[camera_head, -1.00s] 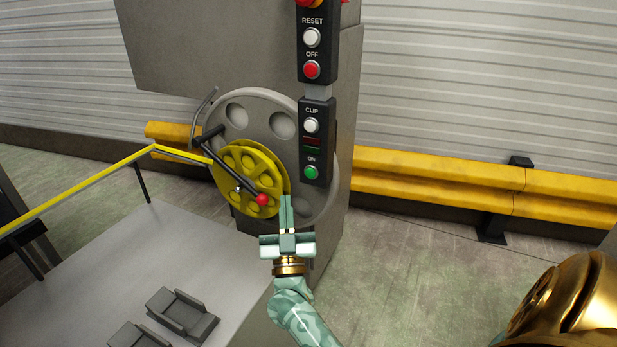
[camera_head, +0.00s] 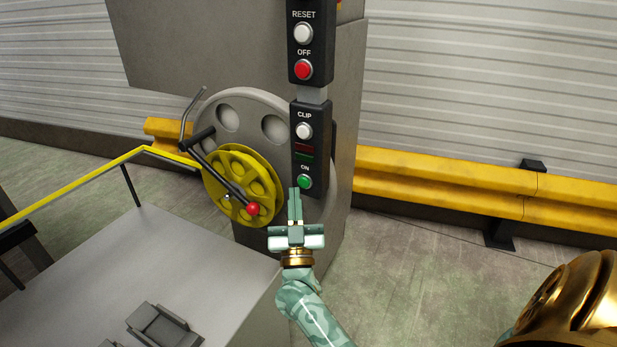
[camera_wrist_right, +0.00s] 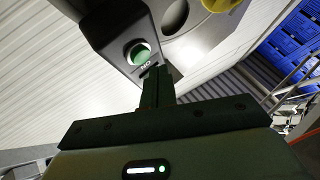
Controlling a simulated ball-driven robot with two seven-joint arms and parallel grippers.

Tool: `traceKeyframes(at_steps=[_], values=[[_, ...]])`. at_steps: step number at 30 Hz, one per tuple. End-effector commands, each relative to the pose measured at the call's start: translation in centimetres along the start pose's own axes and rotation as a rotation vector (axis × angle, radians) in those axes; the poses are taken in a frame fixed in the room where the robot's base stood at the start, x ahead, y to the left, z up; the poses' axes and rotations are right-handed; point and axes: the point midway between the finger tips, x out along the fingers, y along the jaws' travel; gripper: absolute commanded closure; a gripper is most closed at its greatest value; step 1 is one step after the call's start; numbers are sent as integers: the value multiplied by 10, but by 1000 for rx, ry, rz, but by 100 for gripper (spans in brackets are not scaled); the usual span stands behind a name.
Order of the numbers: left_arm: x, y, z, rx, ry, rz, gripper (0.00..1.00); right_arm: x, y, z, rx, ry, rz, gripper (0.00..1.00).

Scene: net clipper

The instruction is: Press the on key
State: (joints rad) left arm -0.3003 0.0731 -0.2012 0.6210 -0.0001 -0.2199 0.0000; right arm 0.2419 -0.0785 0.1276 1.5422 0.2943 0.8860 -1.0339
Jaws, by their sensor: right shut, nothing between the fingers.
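The green ON key (camera_head: 305,182) is at the bottom of the lower black button panel (camera_head: 309,125) in the head view. It also shows in the right wrist view (camera_wrist_right: 139,54), with its label upside down. My right gripper (camera_head: 295,191) is shut and empty. Its fingertips are just below and left of the green key in the head view, and close to it. I cannot tell whether they touch the panel. In the right wrist view the shut fingers (camera_wrist_right: 157,75) point toward the key's label. My left gripper is not in view.
The panel also has a white CLIP button (camera_head: 304,131); above are a red OFF button (camera_head: 304,70) and white RESET button (camera_head: 303,33). A yellow wheel (camera_head: 240,187) with a red-knobbed crank (camera_head: 253,208) is left of my right gripper. A yellow guard rail (camera_head: 440,185) runs behind.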

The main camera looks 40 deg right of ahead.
Motion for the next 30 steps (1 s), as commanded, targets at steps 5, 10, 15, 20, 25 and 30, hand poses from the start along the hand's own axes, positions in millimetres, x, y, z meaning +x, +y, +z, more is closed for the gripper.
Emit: traceKeyframes(at_steps=[5,10,15,20,25,30], values=[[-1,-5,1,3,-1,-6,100,2,2,1,0,1,-1,100],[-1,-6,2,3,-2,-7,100,2,2,1,0,1,-1,100],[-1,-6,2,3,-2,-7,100,2,2,1,0,1,-1,100],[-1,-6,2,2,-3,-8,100,2,2,1,0,0,-1,100],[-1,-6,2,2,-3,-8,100,2,2,1,0,0,-1,100],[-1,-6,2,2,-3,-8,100,2,2,1,0,0,-1,100]])
